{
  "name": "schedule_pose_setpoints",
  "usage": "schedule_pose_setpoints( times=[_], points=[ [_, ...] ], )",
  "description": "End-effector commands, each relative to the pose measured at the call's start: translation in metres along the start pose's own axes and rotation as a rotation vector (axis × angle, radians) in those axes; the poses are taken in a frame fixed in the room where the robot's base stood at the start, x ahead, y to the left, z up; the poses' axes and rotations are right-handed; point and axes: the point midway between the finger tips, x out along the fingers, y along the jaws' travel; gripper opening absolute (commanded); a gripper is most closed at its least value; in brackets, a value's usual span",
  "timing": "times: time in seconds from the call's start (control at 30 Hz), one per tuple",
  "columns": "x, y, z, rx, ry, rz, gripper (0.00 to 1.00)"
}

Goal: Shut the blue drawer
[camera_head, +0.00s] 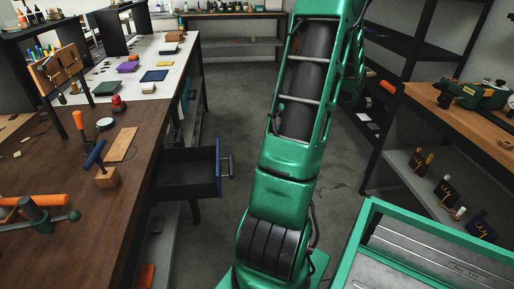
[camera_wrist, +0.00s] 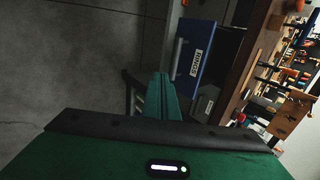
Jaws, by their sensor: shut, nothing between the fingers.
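The blue drawer (camera_head: 218,165) stands pulled out from under the wooden workbench in the head view, and its dark, empty-looking inside shows. A grey handle (camera_head: 229,166) is on its front panel. In the wrist view, the picture is turned sideways and the drawer's blue front (camera_wrist: 205,40) shows with a white label and the handle (camera_wrist: 178,59). My gripper (camera_wrist: 161,80) shows in the wrist view with its green fingers shut together and empty. Its tips appear just short of the drawer front, and I see no clear contact. In the head view my arm hides the gripper.
Grey floor (camera_head: 225,120) lies open beyond the drawer.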

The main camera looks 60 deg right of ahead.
Motion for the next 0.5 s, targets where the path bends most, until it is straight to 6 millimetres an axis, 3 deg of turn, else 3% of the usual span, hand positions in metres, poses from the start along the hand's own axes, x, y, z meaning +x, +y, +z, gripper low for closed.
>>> schedule_pose_setpoints(
  times=[0.5],
  points=[
    [0.092,-0.007,0.001,-0.003,-0.004,0.001,0.00]
  ],
)
